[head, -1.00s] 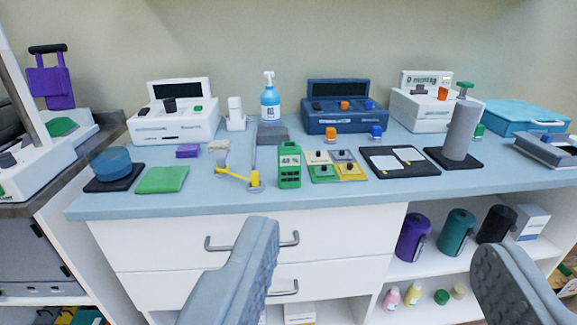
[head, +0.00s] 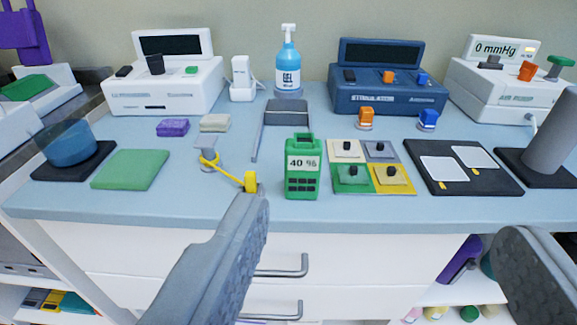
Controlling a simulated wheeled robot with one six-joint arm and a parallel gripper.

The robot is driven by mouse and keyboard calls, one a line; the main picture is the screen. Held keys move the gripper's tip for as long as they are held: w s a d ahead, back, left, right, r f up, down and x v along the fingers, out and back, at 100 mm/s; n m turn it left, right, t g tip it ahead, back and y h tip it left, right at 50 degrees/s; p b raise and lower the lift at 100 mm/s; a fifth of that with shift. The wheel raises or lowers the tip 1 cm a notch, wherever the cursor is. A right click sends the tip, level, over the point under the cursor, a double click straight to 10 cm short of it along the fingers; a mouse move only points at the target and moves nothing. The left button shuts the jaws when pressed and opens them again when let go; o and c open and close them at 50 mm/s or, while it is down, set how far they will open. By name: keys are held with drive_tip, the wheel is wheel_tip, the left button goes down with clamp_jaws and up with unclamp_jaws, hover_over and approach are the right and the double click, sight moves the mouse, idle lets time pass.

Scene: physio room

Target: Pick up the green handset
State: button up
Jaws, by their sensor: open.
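The green handset (head: 303,166) stands upright near the front edge of the blue counter, with a "40 %" label and dark buttons on its front. My gripper (head: 385,225) is open and empty. Its left finger tip is in front of and a little left of the handset, and its right finger is far to the right, at the lower right of the picture. The handset lies between the two fingers in the picture but beyond them. Neither finger appears to touch it.
Coloured pads (head: 392,180) with black knobs lie close right. Behind are a grey flat piece (head: 285,113), a blue gel bottle (head: 288,70) and a stimulator box (head: 375,85). Drawer handles (head: 283,266) project below the counter (head: 110,213).

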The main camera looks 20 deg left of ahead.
sight(302, 154)
drive_tip(key=w+a+f, duration=0.2)
drive_tip(key=w+f, duration=0.2)
drive_tip(key=w, duration=0.2)
drive_tip(key=w+a+f+n+g+y, duration=0.1)
drive_tip(key=w+a+f, duration=0.1)
drive_tip(key=w+f, duration=0.2)
drive_tip(key=w+a+f+g+y, duration=0.1)
drive_tip(key=w+a+f, duration=0.2)
drive_tip(key=w, duration=0.7)
drive_tip(key=shift+w+a+f+n, duration=0.1)
drive_tip(key=shift+f+n, duration=0.2)
drive_tip(key=shift+f, duration=0.15)
drive_tip(key=shift+f+x, duration=0.15)
drive_tip(key=shift+x, duration=1.25)
drive_tip(key=shift+f+x, duration=0.15)
drive_tip(key=shift+x, duration=1.2)
drive_tip(key=c, duration=1.1)
drive_tip(key=shift+r, duration=0.1)
drive_tip(key=shift+c, duration=0.2)
